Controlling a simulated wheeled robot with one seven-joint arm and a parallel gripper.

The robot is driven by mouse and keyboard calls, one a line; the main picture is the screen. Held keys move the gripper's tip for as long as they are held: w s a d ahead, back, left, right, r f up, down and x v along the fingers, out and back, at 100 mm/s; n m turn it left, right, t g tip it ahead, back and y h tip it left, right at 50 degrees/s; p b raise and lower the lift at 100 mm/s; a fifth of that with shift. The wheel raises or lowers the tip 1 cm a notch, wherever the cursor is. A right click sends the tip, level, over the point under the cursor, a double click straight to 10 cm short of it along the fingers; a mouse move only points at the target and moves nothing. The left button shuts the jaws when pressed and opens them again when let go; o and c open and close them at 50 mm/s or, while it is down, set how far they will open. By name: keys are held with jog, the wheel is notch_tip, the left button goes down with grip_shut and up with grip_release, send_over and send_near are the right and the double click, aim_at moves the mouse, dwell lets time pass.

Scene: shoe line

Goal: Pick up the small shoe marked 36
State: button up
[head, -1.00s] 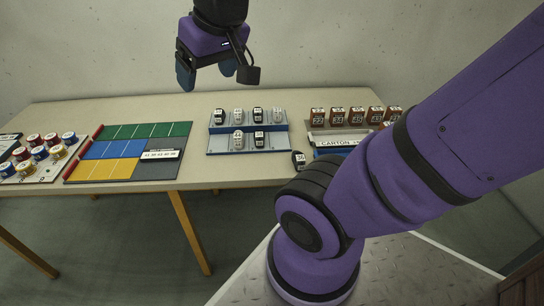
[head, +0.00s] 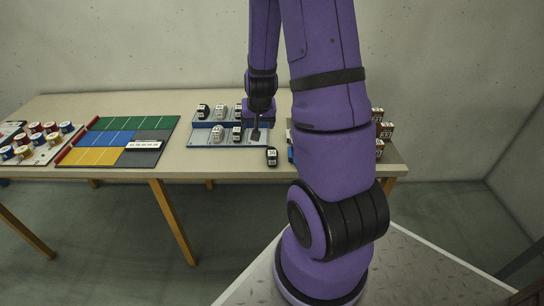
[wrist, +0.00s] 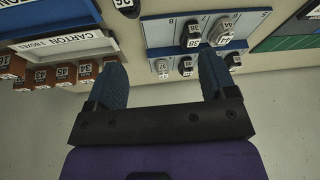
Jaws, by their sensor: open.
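A small black shoe (head: 272,157) with a white number label stands alone on the table, just right of the front of the blue and grey rack. Its label looks like 36. In the wrist view it shows only partly, at the top edge (wrist: 127,5). My gripper (head: 258,128) is above the right part of the rack, behind and left of that shoe. In the wrist view my gripper (wrist: 162,75) has its two blue fingers wide apart with nothing between them.
The rack (head: 258,144) holds several black and white labelled shoes close to my gripper. To the right, partly behind my arm, are orange-brown boxes (head: 386,131); the carton tray (wrist: 75,45) shows in the wrist view. A coloured board (head: 100,157) and tins (head: 38,139) are left.

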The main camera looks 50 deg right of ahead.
jog(key=m, duration=0.1)
send_near(272, 150)
jog(key=shift+w+a+g, duration=0.4)
jog(key=shift+h, duration=0.3)
jog(key=shift+x, duration=5.2)
jog(key=shift+d, duration=0.15)
jog(key=c, duration=1)
